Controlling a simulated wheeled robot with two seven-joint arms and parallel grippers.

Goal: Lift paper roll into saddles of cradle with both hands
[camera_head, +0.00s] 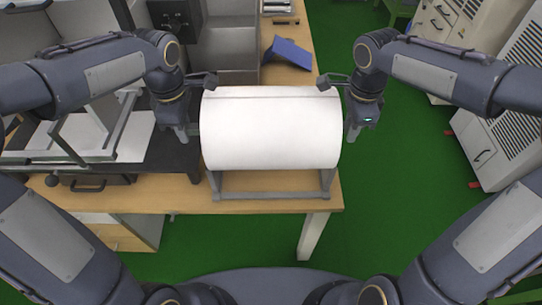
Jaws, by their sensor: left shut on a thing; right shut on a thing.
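The white paper roll (271,130) lies level, left to right, in the middle of the view. The grey cradle (270,195) stands under it near the table's front edge; its front bar and lower uprights show. The roll hides the saddles, so I cannot tell whether it touches them. My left gripper (198,108) is shut on the roll's left end. My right gripper (337,110) is shut on its right end. The roll partly hides the contact at both ends.
The wooden table (130,201) carries a dark machine with a grey frame (85,130) at left. Grey bins (232,45) and a blue object (289,52) lie behind the roll. Light cabinets (500,130) stand at right across open green floor (420,160).

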